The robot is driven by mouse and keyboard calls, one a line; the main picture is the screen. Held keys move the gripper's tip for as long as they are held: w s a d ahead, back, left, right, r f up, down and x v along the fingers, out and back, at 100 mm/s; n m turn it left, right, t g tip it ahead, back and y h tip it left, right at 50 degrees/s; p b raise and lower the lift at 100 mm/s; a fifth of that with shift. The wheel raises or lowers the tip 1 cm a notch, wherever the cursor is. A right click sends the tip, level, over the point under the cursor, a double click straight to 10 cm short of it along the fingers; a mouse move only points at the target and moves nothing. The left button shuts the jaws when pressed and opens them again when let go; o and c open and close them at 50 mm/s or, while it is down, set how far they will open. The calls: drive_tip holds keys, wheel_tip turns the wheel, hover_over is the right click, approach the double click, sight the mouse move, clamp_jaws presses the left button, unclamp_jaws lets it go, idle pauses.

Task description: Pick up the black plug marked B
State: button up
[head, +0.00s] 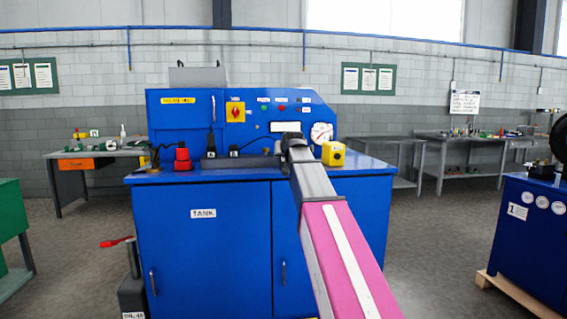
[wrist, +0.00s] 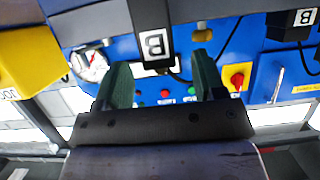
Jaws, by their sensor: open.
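The black plug marked B (wrist: 153,43) shows upside down at the top middle of the wrist view, its white label facing the camera. My gripper (wrist: 160,62) is open. Its two dark green fingers are to the left and right of the plug in the picture, with gaps on both sides. I cannot tell how far the plug is between them. In the head view, my gripper (head: 292,139) is at the blue machine's worktop, and plug B is hidden behind my arm.
Another black plug (head: 234,151) with a white label stands to the left; it also shows in the wrist view (wrist: 292,27). A yellow block (head: 333,154) is close on the right. A red piece (head: 182,159) stands at left. The blue panel (head: 190,122) rises behind.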

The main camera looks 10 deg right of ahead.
drive_tip(key=x, duration=0.3)
drive_tip(key=c, duration=1)
drive_tip(key=shift+c, duration=0.2)
